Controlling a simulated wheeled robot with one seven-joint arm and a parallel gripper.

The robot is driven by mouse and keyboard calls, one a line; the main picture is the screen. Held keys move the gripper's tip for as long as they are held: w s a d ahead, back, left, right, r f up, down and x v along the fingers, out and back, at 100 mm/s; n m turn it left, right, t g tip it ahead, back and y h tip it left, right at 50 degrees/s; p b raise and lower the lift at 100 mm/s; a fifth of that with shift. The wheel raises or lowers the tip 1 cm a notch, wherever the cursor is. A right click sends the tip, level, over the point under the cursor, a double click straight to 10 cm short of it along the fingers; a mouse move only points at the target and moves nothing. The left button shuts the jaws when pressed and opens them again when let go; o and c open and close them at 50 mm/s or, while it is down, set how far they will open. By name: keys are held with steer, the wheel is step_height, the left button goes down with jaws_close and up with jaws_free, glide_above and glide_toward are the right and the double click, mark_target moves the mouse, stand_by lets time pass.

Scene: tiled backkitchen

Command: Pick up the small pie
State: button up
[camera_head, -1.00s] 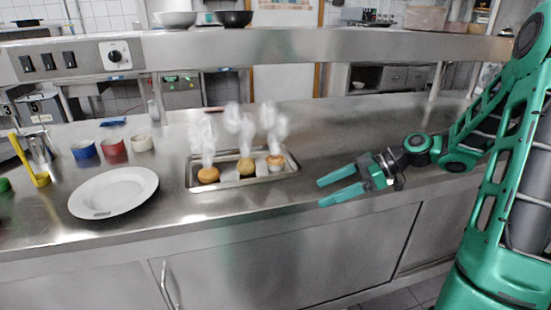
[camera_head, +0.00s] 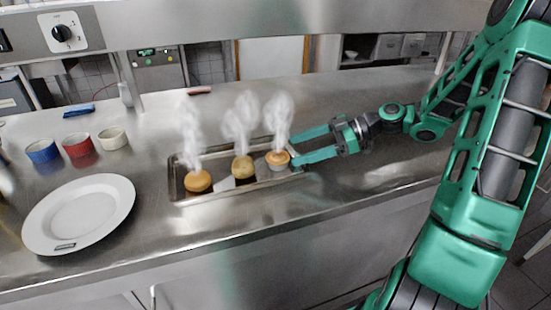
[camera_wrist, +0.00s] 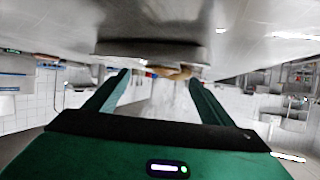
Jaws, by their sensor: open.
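Three steaming golden pies sit in a row in a shallow metal tray (camera_head: 225,190) on the counter: a left pie (camera_head: 198,181), a middle pie (camera_head: 243,167) and a right pie (camera_head: 278,160). They are of similar size, and I cannot tell which is the small pie. The right pie has a pale lower part. My gripper (camera_head: 293,149) is open and empty at the tray's right end, fingertips close to the right pie. Whether they touch it is unclear. In the wrist view, a blurred tan pie (camera_wrist: 175,72) shows between the fingers, beside the dark tray edge.
A white plate (camera_head: 80,212) lies left of the tray. A blue cup (camera_head: 42,151), a red cup (camera_head: 77,145) and a cream cup (camera_head: 112,139) stand behind it. A steel shelf (camera_head: 260,25) runs above the back of the counter.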

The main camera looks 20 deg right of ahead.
mark_target(284, 155)
steer(key=shift+x, duration=1)
steer(key=shift+s+x, duration=0.2)
steer(key=shift+x, duration=2.7)
steer(key=shift+f, duration=0.1)
steer(key=shift+c, duration=0.4)
steer(key=c, duration=0.6)
